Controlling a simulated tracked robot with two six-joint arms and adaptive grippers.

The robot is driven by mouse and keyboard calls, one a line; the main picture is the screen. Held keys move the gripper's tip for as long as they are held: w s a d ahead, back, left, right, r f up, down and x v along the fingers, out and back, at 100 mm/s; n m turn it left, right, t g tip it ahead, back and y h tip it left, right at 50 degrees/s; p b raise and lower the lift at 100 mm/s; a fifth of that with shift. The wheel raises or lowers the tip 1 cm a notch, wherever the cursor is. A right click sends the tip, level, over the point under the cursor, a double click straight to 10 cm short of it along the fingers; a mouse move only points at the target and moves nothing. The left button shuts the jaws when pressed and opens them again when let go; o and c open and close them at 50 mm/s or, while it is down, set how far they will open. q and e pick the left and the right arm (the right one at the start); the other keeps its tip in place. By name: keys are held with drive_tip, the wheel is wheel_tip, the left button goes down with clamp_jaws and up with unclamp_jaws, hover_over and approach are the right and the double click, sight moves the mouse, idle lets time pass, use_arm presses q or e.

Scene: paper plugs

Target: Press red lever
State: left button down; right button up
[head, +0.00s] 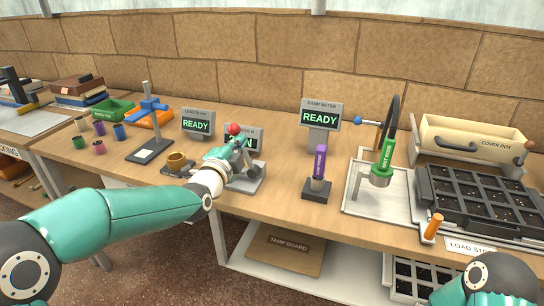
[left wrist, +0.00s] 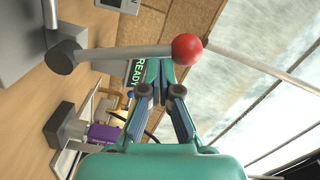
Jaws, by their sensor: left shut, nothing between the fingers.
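The red lever's ball knob (head: 233,129) shows just above and beside my left gripper (head: 238,146) in the head view. In the left wrist view, the red knob (left wrist: 187,49) sits on the end of a grey lever rod (left wrist: 120,54), which crosses in front of my left fingertips (left wrist: 157,66). The fingers are shut and empty. I cannot tell whether they touch the rod. The lever's grey metal base (head: 247,183) stands on the bench, partly hidden by my gripper. My right gripper is out of view.
A display (head: 243,134) behind the lever is partly covered. To the right stand a purple-handled tool (head: 320,162), a green-banded nozzle (head: 386,158) and a black cell tray (head: 480,195).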

use_arm(q)
drive_tip(key=s+d+r, duration=0.1)
drive_tip(key=s, duration=1)
drive_tip(key=shift+s+r, duration=0.2)
drive_tip(key=shift+r, duration=0.05)
